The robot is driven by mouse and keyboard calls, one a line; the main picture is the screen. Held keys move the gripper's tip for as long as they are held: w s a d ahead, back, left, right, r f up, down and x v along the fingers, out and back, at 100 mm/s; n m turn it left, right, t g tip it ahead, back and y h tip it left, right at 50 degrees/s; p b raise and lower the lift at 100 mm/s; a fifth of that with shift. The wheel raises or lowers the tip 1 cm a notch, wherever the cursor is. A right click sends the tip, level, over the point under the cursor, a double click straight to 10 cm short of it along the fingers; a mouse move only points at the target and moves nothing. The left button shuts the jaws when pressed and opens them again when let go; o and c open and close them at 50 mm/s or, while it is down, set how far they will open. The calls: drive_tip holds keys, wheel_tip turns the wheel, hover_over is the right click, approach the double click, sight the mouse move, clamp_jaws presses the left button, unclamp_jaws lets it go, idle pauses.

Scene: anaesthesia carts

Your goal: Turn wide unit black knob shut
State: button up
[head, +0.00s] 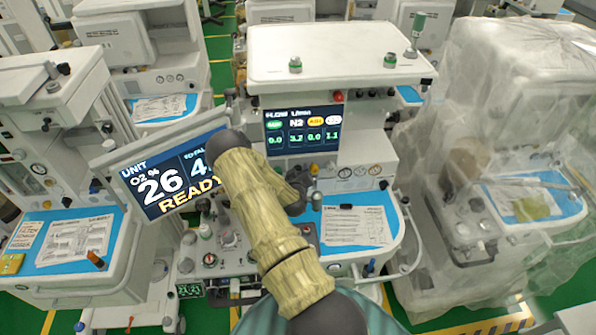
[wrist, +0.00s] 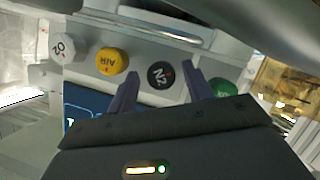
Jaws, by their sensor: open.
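The black knob marked N2 (wrist: 160,75) sits on the unit's panel in the wrist view, between a yellow AIR knob (wrist: 112,61) and a green knob (wrist: 223,88). My gripper (wrist: 161,88) is open, with one finger on each side of the black knob in the picture. I cannot tell whether either finger touches it. In the head view the wide unit (head: 335,57) stands ahead, and its flow screen (head: 303,130) reads 3.2 under N2.
A white O2 knob (wrist: 62,47) is at the far left of the row. A tilted monitor (head: 165,172) reading 26 and READY stands left of my arm. A plastic-covered cart (head: 500,140) is on the right and another cart (head: 50,130) on the left.

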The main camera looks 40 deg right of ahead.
drive_tip(key=shift+w+f, duration=0.1)
drive_tip(key=shift+w, duration=0.05)
drive_tip(key=shift+c, duration=1.1)
drive_tip(key=c, duration=0.8)
drive_tip(key=shift+o, duration=0.2)
drive_tip(key=shift+m+b, duration=0.3)
drive_tip(key=shift+b, duration=0.05)
drive_tip(key=shift+d+f+m+t+y+b, duration=0.1)
drive_tip(key=shift+m+t+y+b, duration=0.2)
drive_tip(key=shift+m+y+b, duration=0.65)
drive_tip(key=m+y+b, duration=0.1)
drive_tip(key=m+b, duration=0.1)
drive_tip(key=b, duration=0.2)
drive_tip(key=shift+d+f+t, duration=0.1)
drive_tip(key=shift+d+t, duration=0.05)
drive_tip(key=shift+t, duration=0.25)
drive_tip(key=m+b, duration=0.1)
drive_tip(key=m+t+y+b, duration=0.1)
drive_tip(key=b, duration=0.1)
drive_tip(key=shift+s+m, duration=0.2)
drive_tip(key=shift+m, duration=0.05)
drive_tip(key=shift+m+t+y+b, duration=0.4)
drive_tip(key=shift+m+y+b, duration=0.25)
drive_tip(key=shift+b, duration=0.5)
